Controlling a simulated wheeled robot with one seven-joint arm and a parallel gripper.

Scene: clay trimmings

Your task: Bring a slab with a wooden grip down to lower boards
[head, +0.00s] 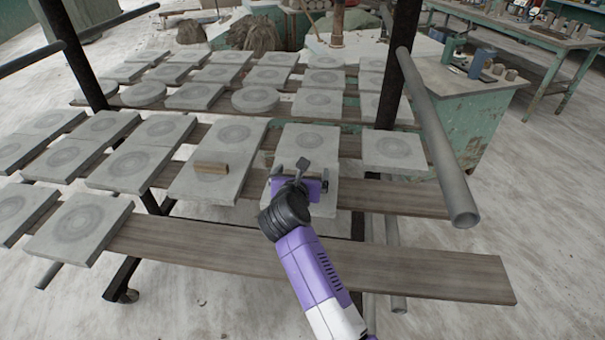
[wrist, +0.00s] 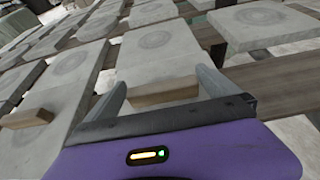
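A grey square slab (head: 325,203) lies under my gripper (head: 300,178) in the head view, mostly covered by it. In the wrist view a wooden grip (wrist: 163,93) on this slab (wrist: 170,71) sits between my gripper's two wide-apart fingers (wrist: 161,88). Whether the fingers press on its ends cannot be told. A second slab (head: 186,189) to the left bears another wooden grip (head: 211,169), which also shows at the left of the wrist view (wrist: 27,118). The nearest board (head: 400,268) is bare on its right part and appears lower.
Many slabs with ring marks stand in rows on boards, including one close by on the right (head: 393,150). A dark upright post (head: 398,65) and a grey pipe (head: 440,140) rise right of my gripper. A green workbench (head: 470,130) stands beyond.

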